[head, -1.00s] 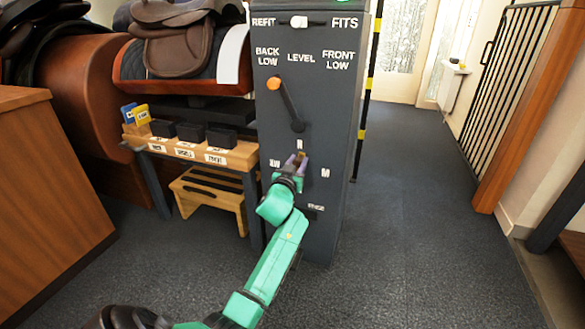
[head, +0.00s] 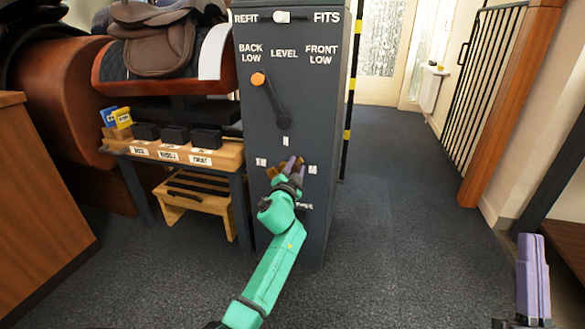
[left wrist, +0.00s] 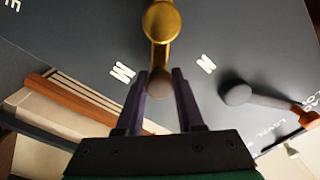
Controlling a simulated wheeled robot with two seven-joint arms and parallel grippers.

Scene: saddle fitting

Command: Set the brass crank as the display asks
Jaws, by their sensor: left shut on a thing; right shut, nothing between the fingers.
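The brass crank (left wrist: 158,24) is on the grey panel (head: 325,100); its hub and arm show in the left wrist view. My left gripper (head: 292,165) is shut on the crank's brownish knob (left wrist: 160,83), between its purple fingers. The crank arm points between the N mark (head: 286,141) and the M mark (head: 312,169). Another mark (head: 261,162) is left of the crank, and a lower one (head: 305,206) is partly unreadable. My gripper covers much of the crank in the head view. My right gripper (head: 533,275) is shut and empty at lower right. No readable display is in view.
Above the crank, an orange-knobbed lever (head: 270,98) points toward BACK LOW. A white slider (head: 281,16) sits between REFIT and FITS. A bench (head: 175,155) with dark blocks stands left. Open floor (head: 400,240) lies right of the panel.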

